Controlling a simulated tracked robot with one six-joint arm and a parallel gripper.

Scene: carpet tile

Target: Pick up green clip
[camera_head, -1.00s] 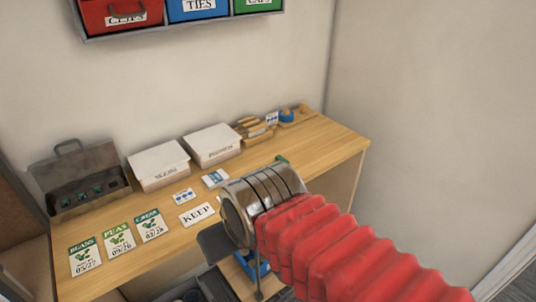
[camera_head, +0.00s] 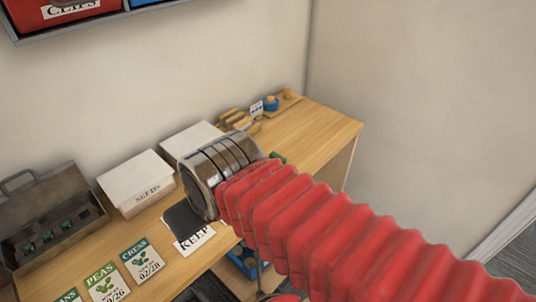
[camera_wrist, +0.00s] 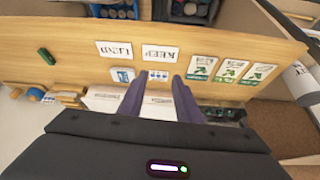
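A green clip (camera_wrist: 46,56) lies alone on the wooden desk at the left of the wrist view. In the head view only a bit of the green clip (camera_head: 278,157) shows past my arm. My gripper (camera_wrist: 158,88) is open in the wrist view, its two dark fingers apart with nothing between them. It hangs above the desk near the KEEP card, well to one side of the clip. In the head view the gripper (camera_head: 184,221) is a dark shape overlapping the KEEP card (camera_head: 196,240).
A metal case (camera_head: 50,215) holds small green pieces in slots. White boxes (camera_head: 137,178) stand along the wall. Seed packets (camera_head: 141,260) lie toward the front. A LEND card (camera_wrist: 115,50) lies between KEEP and the clip. Wooden items (camera_head: 236,120) and a blue item (camera_head: 270,103) stand at the back.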

